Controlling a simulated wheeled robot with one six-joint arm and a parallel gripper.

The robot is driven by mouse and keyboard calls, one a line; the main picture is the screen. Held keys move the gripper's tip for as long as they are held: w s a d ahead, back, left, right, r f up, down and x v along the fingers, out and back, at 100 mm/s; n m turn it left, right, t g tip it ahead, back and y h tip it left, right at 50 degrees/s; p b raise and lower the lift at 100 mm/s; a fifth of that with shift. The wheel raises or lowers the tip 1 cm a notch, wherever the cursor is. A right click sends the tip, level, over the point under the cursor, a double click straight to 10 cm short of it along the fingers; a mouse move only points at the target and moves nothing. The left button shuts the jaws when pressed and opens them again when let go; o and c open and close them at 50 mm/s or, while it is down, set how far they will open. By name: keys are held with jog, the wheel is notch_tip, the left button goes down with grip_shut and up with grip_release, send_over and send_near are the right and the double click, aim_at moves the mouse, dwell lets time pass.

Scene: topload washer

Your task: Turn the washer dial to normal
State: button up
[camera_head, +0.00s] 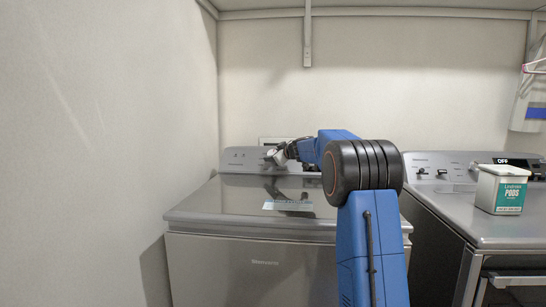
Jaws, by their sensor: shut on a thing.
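The washer (240,215) is a grey top-loader with its lid down. Its control panel (240,158) rises along the back edge, against the wall. The dial is small and pale here and mostly hidden by the gripper. I cannot read its markings or which setting it points to. My blue arm reaches over the right part of the lid and covers the right end of the panel.
A dryer (455,215) stands at the right, with knobs and a display on its panel. A white tub of pods (502,189) sits on it. A shelf (400,14) with a bracket runs above. A bare wall closes off the left side. The washer lid's left part is clear.

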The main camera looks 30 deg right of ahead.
jog(key=shift+r+m+t+h, duration=0.15)
jog(key=shift+m+t+h, duration=0.25)
jog(key=shift+m+h, duration=0.8)
jog(key=shift+m, duration=0.4)
jog(key=o, duration=1.1)
jog(key=shift+c, duration=0.2)
jog(key=s+a+r, duration=0.1)
jog(key=s+r, duration=0.1)
jog(key=s, duration=1.5)
jog(key=shift+a+r, duration=0.35)
jog(key=shift+a, duration=0.05)
